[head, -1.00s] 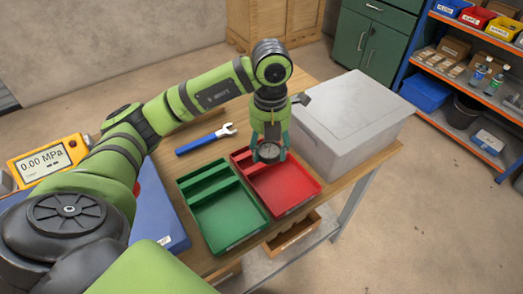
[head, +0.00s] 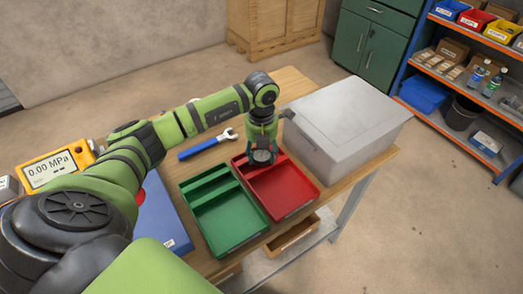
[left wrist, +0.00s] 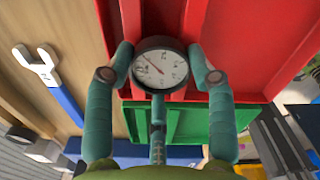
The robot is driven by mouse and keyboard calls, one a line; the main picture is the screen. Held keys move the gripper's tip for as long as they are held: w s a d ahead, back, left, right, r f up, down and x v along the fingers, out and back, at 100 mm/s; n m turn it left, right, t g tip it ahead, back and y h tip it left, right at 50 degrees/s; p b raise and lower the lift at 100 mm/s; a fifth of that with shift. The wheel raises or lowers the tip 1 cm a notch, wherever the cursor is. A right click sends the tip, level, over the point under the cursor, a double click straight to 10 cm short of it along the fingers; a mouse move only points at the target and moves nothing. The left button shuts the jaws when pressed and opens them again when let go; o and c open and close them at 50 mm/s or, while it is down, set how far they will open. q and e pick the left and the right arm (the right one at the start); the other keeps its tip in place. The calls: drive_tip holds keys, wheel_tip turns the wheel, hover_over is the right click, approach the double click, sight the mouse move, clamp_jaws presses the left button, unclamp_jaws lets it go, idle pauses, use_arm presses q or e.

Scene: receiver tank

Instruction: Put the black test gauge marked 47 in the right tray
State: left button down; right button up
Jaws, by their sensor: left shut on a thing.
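A round gauge with a white dial and dark rim (left wrist: 160,65) is between the fingers of my left gripper (head: 262,153); its number is too small to read. The gauge also shows as a dark disc in the head view (head: 261,156). My left gripper is shut on it, over the far part of the red tray (head: 296,207), the right one of two trays, near its divider. I cannot tell whether the gauge touches the tray floor. The green tray (head: 228,222) is beside it on the left. My right gripper is not in view.
A large grey lidded box (head: 348,122) stands close to the right of the red tray. A blue-handled wrench (head: 207,146) lies behind the green tray. A yellow display unit reading 0.00 MPa (head: 57,164) and a blue case (head: 165,222) are at the left.

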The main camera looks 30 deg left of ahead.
sight(262, 155)
use_arm(q)
drive_tip(key=shift+f, duration=0.15)
drive_tip(key=c, duration=0.5)
unclamp_jaws()
drive_tip(key=shift+o, duration=0.4)
drive_tip(key=shift+r, duration=0.2)
wheel_tip(262, 155, up, 12)
drive_tip(key=b, duration=0.1)
drive_tip(key=shift+b, duration=0.4)
drive_tip(key=shift+s+d+f, duration=0.1)
drive_tip(key=shift+f, duration=0.05)
